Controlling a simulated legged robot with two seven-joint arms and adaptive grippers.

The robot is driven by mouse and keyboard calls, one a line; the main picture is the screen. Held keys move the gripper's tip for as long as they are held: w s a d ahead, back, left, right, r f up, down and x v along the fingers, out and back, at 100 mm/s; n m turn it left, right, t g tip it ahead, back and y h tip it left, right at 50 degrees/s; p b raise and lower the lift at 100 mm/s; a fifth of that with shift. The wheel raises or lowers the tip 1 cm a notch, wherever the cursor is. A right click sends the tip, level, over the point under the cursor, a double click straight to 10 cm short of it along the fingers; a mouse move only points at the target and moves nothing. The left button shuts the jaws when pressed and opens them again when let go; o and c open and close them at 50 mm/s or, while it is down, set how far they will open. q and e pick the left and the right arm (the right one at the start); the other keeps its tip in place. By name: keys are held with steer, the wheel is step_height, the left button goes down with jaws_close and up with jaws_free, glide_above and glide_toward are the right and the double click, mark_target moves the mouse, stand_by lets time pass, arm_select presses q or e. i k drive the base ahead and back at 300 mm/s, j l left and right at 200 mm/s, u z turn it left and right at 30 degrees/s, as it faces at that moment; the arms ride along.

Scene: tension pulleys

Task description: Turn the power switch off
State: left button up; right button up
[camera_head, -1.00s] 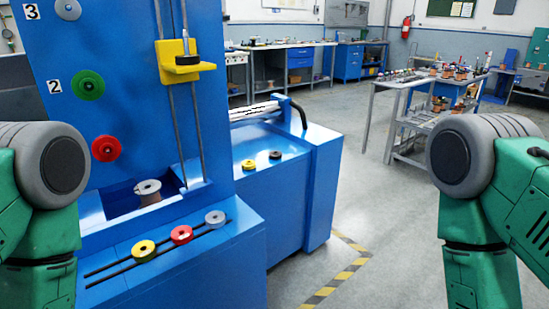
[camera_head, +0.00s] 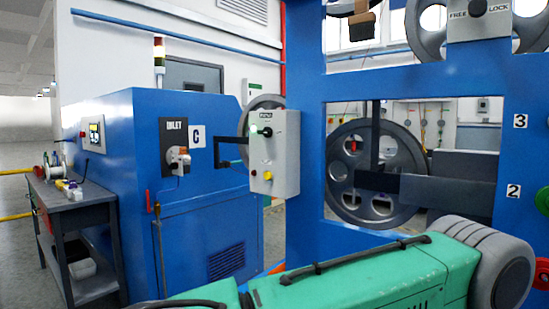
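A grey control box (camera_head: 275,153) is mounted on an arm at the left side of the blue machine frame. A small dark label (camera_head: 294,113) is at its top, too small to read surely. A lit green lamp or button (camera_head: 266,132) and a yellow button (camera_head: 267,175) are on its face. A small knob also shows on it, but I cannot tell which control is the power switch or its position. My green arm crosses the bottom of the view, below and apart from the box. Neither gripper shows.
A blue cabinet (camera_head: 140,180) marked INLET stands left of the box. A grey side table (camera_head: 75,200) with spools is at far left. A FREE/LOCK switch plate (camera_head: 480,20) is at upper right.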

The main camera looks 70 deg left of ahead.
mark_target(266, 132)
steer(key=u, duration=2.3)
